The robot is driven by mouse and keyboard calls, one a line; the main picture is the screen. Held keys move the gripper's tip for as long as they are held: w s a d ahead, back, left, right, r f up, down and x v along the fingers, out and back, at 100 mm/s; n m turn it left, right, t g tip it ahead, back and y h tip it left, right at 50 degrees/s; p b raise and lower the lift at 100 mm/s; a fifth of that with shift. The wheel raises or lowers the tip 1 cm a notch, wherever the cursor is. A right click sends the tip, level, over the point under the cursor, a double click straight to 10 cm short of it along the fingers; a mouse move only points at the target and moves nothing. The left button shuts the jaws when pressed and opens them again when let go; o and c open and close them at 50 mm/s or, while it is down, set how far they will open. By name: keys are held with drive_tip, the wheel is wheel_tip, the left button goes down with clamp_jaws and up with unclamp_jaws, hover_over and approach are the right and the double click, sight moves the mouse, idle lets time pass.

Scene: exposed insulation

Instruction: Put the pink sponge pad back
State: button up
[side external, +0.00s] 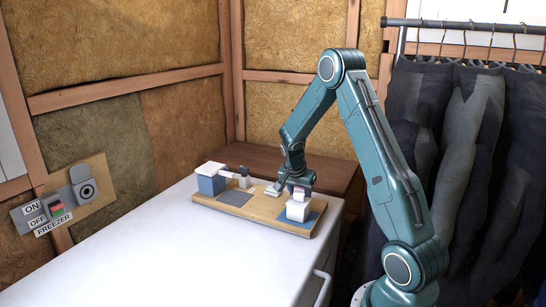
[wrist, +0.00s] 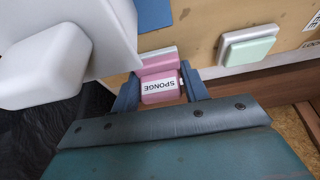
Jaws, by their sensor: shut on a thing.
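The pink sponge pad (wrist: 159,88) is between the two fingers of my gripper (wrist: 161,86) in the wrist view. Its white label reads SPONGE. A pink strip with a pale grey edge shows just beyond the labelled part. My gripper (side external: 288,183) is shut on the pad, over the wooden board (side external: 262,209) in the side view. The pad is too small to make out there. I cannot tell whether it touches the board.
A pale green pad on a grey base (wrist: 248,46) lies right of the sponge. A white block (side external: 298,210) stands on a blue patch at the board's near right end. A blue block with a white top (side external: 210,180) stands at its left end. The white freezer lid (side external: 170,255) is clear in front.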

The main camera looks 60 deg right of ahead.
drive_tip(key=shift+f, duration=0.15)
drive_tip(key=o, duration=1.2)
drive_tip(key=v, duration=1.2)
drive_tip(key=shift+r, duration=0.25)
